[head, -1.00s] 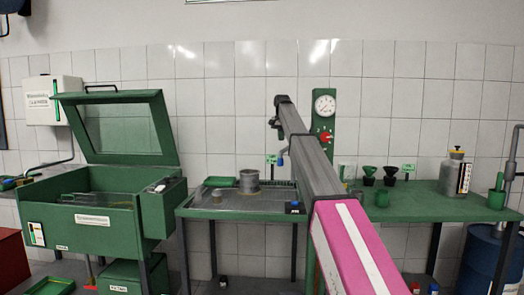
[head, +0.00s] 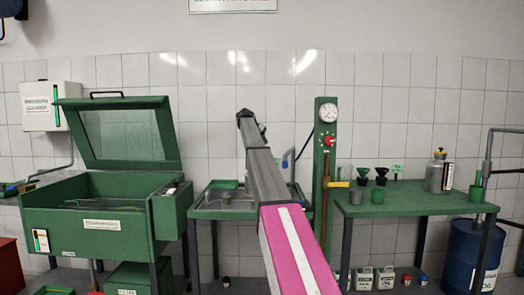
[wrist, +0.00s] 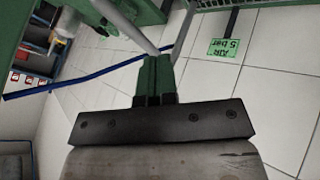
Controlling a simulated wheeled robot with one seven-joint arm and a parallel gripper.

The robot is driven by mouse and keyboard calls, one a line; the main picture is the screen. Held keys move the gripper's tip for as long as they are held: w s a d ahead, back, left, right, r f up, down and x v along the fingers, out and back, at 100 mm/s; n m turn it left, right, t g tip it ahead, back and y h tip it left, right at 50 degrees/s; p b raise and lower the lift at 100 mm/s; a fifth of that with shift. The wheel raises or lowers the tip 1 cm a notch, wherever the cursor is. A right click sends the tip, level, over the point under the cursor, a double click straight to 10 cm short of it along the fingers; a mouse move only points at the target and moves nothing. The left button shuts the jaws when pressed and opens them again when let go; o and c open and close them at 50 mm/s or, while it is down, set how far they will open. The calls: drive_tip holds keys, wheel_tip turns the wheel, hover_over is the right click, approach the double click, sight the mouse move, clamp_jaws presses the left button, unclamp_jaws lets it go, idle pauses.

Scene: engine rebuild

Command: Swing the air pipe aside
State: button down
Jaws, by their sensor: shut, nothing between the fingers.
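A green post (head: 325,160) with a round gauge and a red knob stands right of my arm in the head view. A thin grey pipe (head: 304,140), which looks like the air pipe, slants from it down to a blue end piece (head: 285,160). In the wrist view a grey rod (wrist: 128,25) runs close to my gripper's tips; I cannot tell whether they touch, or whether it is the same pipe. My gripper (wrist: 155,60) is shut and empty, its green fingers together. In the head view the fingers cannot be made out.
A green washing cabinet (head: 95,225) with a raised lid stands left. A tray table (head: 208,213) lies behind my arm. A green bench (head: 415,205) with funnels and a canister is right.

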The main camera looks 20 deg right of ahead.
drive_tip(key=s+d+f, duration=0.1)
drive_tip(key=d+f, duration=0.5)
drive_tip(key=d, duration=0.3)
drive_tip(key=shift+d+f, duration=0.25)
drive_tip(key=shift+f, duration=0.1)
drive_tip(key=shift+s, duration=0.1)
drive_tip(key=s+d+n, duration=0.1)
drive_tip(key=s+d, duration=0.2)
drive_tip(key=d, duration=0.3)
drive_tip(key=shift+s+t, duration=0.3)
drive_tip(key=shift+t, duration=0.1)
